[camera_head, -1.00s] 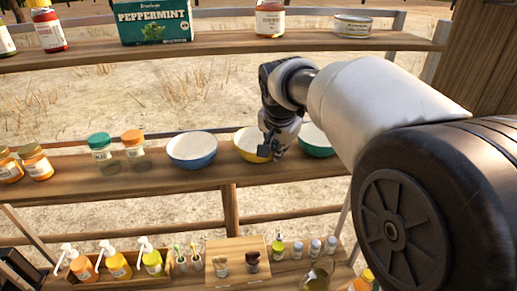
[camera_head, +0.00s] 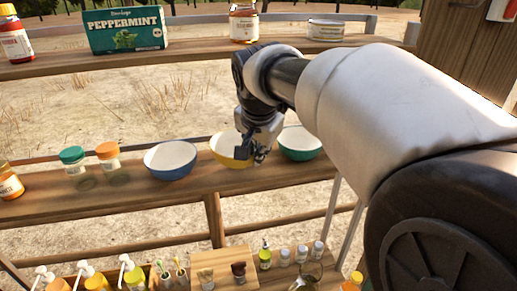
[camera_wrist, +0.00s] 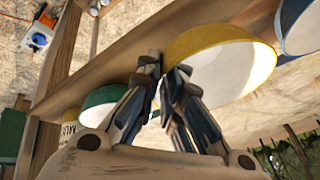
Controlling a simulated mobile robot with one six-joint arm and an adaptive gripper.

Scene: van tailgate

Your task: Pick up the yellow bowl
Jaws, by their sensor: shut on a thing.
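The yellow bowl (camera_head: 222,158) is white inside and stands on the middle wooden shelf, between a blue bowl (camera_head: 170,161) and a green bowl (camera_head: 299,145). My gripper (camera_head: 254,156) is at the bowl's right front side and hides part of it. In the wrist view my gripper (camera_wrist: 164,78) is shut on the edge of the yellow bowl (camera_wrist: 215,42). The bowl seems to rest on the shelf; I see no clear gap under it. The green bowl (camera_wrist: 103,97) is close beside the fingers.
Jars with green (camera_head: 73,160) and orange (camera_head: 108,154) lids stand left of the bowls. The upper shelf holds a peppermint box (camera_head: 124,30), a jar (camera_head: 243,22) and a tin (camera_head: 325,29).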

